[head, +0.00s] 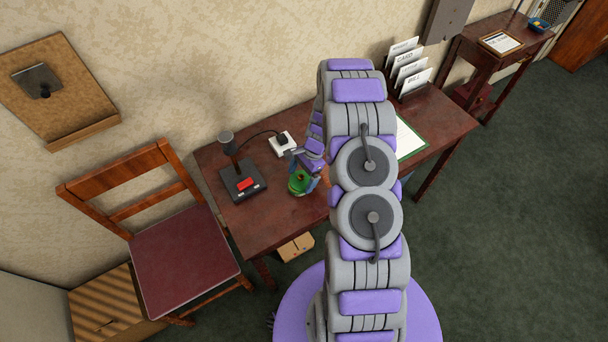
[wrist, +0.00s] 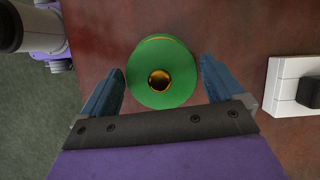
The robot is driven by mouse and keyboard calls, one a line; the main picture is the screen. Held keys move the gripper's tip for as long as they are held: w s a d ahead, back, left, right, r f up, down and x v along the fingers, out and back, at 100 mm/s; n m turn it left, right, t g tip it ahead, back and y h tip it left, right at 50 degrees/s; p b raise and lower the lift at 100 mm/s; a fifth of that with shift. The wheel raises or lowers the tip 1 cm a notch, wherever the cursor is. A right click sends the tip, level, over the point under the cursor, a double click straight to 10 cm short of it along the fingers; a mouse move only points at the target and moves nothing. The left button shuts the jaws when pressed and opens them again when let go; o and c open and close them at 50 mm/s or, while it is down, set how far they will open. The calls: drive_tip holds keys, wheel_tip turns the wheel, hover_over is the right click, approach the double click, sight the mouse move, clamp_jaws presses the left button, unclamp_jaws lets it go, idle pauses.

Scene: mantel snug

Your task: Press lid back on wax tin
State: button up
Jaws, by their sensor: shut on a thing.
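The green round lid (wrist: 161,92) with a brass knob at its middle is between my gripper's (wrist: 163,68) two blue fingers in the wrist view. A thin gold band and a strip of green show past the lid's far edge, probably the wax tin (wrist: 160,37). The lid hides most of what is under it, so I cannot tell whether it is seated. In the head view the green tin and lid (head: 298,184) are on the brown table, partly covered by my gripper (head: 305,174).
A black stand with a red block (head: 244,185) is left of the tin on the table (head: 265,220). A white socket block (head: 282,144) with a cord lies behind. Letters in a rack (head: 408,68) and a framed sheet (head: 408,140) are right. A chair (head: 180,260) stands left.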

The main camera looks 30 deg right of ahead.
sight(293, 184)
drive_tip(key=shift+a+r, duration=0.2)
drive_tip(key=shift+a, duration=0.85)
drive_tip(key=shift+a+r, duration=0.15)
drive_tip(key=shift+a, duration=0.85)
drive_tip(key=shift+d+f, duration=0.1)
drive_tip(key=shift+d, duration=0.9)
drive_tip(key=shift+a+p, duration=0.3)
drive_tip(key=shift+a, duration=0.45)
drive_tip(key=shift+d, duration=1.1)
drive_tip(key=shift+a, duration=0.6)
drive_tip(key=shift+d+f+p, duration=0.15)
drive_tip(key=shift+d+p, duration=0.25)
drive_tip(key=shift+d, duration=0.3)
drive_tip(key=shift+d+f, duration=0.15)
drive_tip(key=shift+d, duration=0.3)
drive_tip(key=shift+a+p, duration=0.3)
drive_tip(key=shift+a, duration=0.15)
